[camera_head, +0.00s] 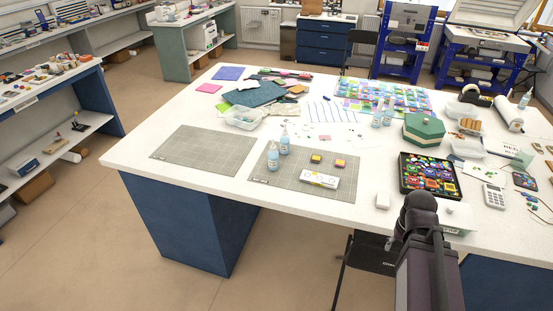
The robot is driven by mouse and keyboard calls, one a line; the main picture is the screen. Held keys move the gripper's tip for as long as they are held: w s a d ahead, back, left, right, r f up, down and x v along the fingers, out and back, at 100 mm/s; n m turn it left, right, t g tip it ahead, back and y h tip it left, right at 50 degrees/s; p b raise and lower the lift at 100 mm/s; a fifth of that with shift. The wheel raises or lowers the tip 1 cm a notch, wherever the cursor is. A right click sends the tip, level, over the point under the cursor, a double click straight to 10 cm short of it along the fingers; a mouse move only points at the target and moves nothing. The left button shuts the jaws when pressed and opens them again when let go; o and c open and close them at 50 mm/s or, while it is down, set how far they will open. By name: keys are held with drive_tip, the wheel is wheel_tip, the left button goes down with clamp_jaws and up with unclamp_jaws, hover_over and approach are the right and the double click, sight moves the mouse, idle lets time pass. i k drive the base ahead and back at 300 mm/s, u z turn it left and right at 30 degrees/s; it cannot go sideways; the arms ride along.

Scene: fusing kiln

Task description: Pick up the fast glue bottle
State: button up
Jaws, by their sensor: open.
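Two small pale-blue bottles stand upright close together on the right grey cutting mat: a rear bottle (285,143) and a front bottle (272,158). Two similar bottles stand farther back beside the colourful sheet: a left one (377,115) and a right one (389,113). Another bottle (525,98) stands at the far right edge. The labels are too small to read, so I cannot tell which is the fast glue. My arm rises at the lower right, in front of the table's near edge. My gripper cannot be made out, and nothing held is visible.
The white table (130,155) also holds an empty left cutting mat (203,150), a clear tub (243,118), a green box (424,128), a black tray (402,175) of colourful pieces and a calculator (494,197). A white box lies on the right mat. A dark chair stands by the near edge.

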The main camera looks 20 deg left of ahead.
sight(273, 154)
drive_tip(key=z, duration=1.65)
drive_tip(key=k, duration=0.95)
drive_tip(key=u, duration=1.7)
